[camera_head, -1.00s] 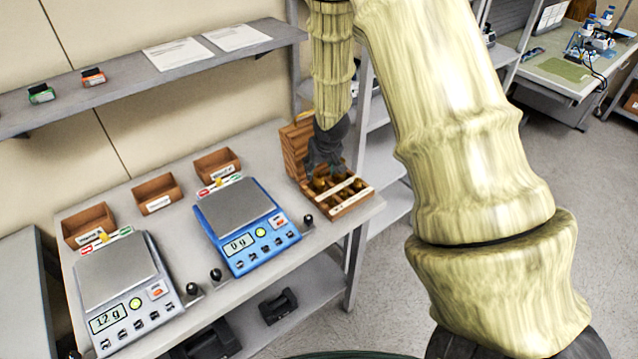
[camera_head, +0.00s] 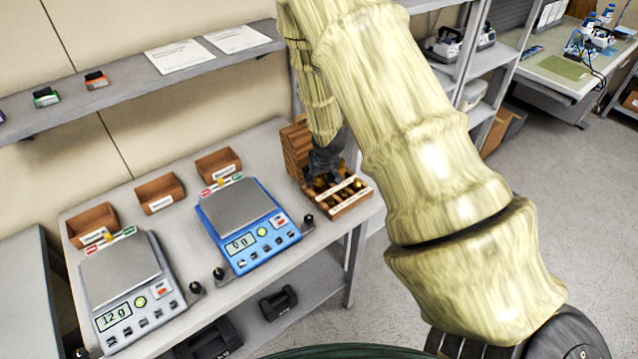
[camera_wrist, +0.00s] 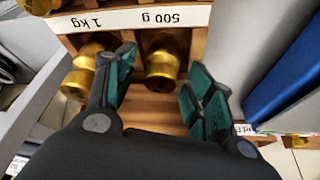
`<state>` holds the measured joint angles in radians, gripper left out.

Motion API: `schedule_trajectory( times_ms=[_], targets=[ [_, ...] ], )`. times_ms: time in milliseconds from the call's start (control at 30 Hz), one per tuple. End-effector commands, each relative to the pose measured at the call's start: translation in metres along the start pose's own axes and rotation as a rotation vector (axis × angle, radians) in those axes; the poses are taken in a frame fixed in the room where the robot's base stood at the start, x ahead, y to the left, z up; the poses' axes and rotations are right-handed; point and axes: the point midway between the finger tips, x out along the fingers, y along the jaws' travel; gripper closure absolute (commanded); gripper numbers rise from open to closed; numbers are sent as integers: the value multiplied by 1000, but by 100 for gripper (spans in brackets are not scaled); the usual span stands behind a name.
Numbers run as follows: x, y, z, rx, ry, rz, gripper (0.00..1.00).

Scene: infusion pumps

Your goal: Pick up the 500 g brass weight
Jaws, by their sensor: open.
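The 500 g brass weight (camera_wrist: 162,62) stands in its wooden compartment below the "500 g" label in the wrist view. My gripper (camera_wrist: 160,85) is open, with a green-padded finger on either side of this weight, and is not closed on it. In the head view my gripper (camera_head: 325,165) is down at the wooden weight box (camera_head: 350,203), and it hides part of the box's contents. A second brass weight (camera_wrist: 88,68), by the "1 kg" label, is just left of the left finger. I cannot tell how close the fingertips are to the weight's sides.
A blue scale (camera_head: 262,250) reading 0 g stands left of the box. A grey scale (camera_head: 125,275) reading 12 g stands farther left. Small wooden bins (camera_head: 160,193) line the back of the table. A shelf (camera_head: 130,72) runs along the wall.

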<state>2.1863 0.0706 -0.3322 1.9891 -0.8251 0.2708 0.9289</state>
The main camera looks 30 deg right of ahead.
Motion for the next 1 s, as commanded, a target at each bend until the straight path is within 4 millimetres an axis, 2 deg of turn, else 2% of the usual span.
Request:
schedule_trajectory(
  times_ms=[67, 333, 733, 1000],
  targets=[
    [0, 0, 0, 0, 0, 0, 50],
    [0, 0, 0, 0, 0, 0, 99],
    [-3, 0, -2, 1, 2, -1, 100],
    [-23, 0, -10, 2, 3, -2, 100]
  ],
)
